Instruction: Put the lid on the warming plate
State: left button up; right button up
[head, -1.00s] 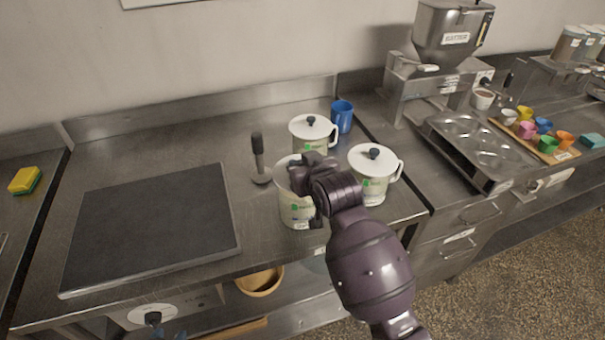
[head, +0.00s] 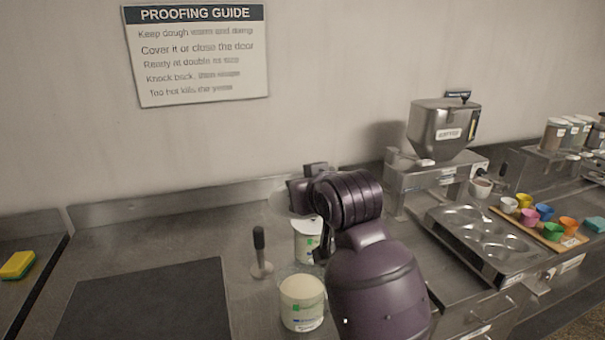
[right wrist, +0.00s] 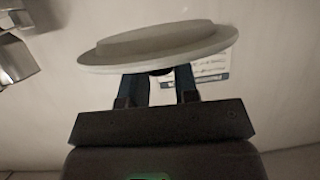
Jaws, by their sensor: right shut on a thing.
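My right gripper (head: 298,192) is raised above the counter and shut on a white round lid (right wrist: 158,45). In the right wrist view, both fingers (right wrist: 160,85) grip under the lid, which is held clear of everything. In the head view the lid is mostly hidden by the gripper. The front pot (head: 302,312) stands below without a lid, its pale contents showing. The warming plate, a dark flat slab (head: 145,305), lies bare on the left of the counter. My left gripper is not in view.
A rear white pot (head: 307,245) stands behind the open one, partly hidden by my arm. A dark-handled utensil (head: 260,245) stands between plate and pots. A muffin tin (head: 480,240), colored cups (head: 545,213) and a hopper machine (head: 442,130) are at right. A yellow sponge (head: 17,264) lies far left.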

jog(key=shift+d+r, duration=0.2)
jog(key=shift+r, duration=0.45)
jog(key=shift+d+r, duration=0.2)
jog(key=shift+r, duration=0.4)
jog(key=shift+s+d+m, duration=0.2)
jog(key=shift+d+m, duration=0.1)
jog(key=shift+d, duration=0.45)
jog(key=s+d+f+m+h, duration=0.1)
jog(key=s+d+f, duration=0.2)
jog(key=d+f, duration=0.3)
jog(key=s+d+f+m+h+b, duration=0.1)
jog(key=s+d+f, duration=0.3)
jog(key=f, duration=0.5)
jog(key=s+d+f+m+t+h+b, duration=0.1)
jog(key=s+d+f+h, duration=0.2)
jog(key=d+f, duration=0.4)
jog(key=shift+s+d+f+m, duration=0.3)
jog(key=shift+s+f+m, duration=0.15)
jog(key=shift+s, duration=0.3)
